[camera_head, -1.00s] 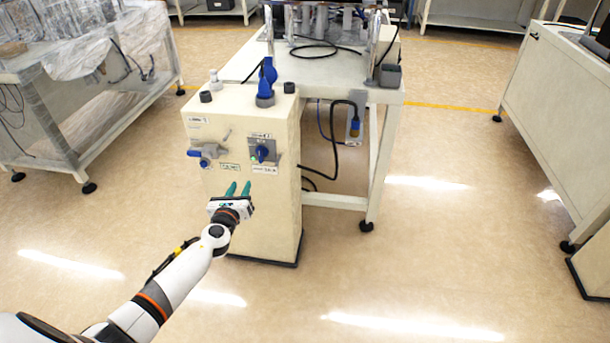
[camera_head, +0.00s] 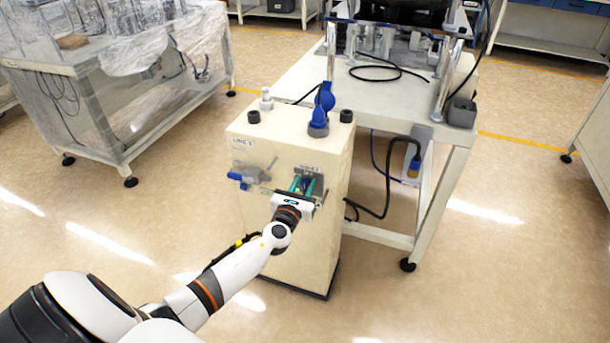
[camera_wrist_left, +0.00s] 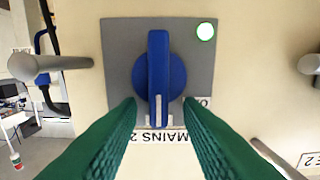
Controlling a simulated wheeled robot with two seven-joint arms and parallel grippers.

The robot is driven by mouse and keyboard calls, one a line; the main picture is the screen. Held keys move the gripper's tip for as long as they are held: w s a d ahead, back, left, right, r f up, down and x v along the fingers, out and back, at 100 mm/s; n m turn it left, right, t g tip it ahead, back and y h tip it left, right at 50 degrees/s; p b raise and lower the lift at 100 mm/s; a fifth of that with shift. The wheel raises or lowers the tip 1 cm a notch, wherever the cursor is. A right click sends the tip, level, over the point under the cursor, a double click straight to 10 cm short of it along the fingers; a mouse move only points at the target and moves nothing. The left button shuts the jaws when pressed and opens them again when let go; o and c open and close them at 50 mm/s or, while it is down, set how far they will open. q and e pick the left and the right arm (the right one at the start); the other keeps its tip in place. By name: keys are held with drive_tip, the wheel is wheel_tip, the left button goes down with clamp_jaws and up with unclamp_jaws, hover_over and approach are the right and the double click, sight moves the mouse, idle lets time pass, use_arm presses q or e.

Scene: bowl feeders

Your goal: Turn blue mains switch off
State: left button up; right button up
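The blue mains switch (camera_wrist_left: 159,72) is a round knob with a raised bar on a grey plate (camera_wrist_left: 120,50), and the bar stands upright in the left wrist view. The plate sits on the front of a cream cabinet (camera_head: 290,240). My left gripper (camera_head: 308,186) is in front of the plate and hides much of the switch in the head view. Its green fingers (camera_wrist_left: 158,135) are apart, one on each side of the knob's lower part. I cannot tell whether they touch it. My right gripper is not in view.
A blue-handled valve (camera_head: 243,178) sits left of the switch. A blue fitting (camera_head: 321,110) and black knobs stand on the cabinet top. A white workbench (camera_head: 410,105) with a hanging black cable (camera_head: 386,190) adjoins the right. A round white-green spot (camera_wrist_left: 206,31) is on the plate.

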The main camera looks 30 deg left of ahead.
use_arm(q)
drive_tip(key=shift+s+r, duration=0.1)
clamp_jaws()
drive_tip(key=shift+d, duration=0.1)
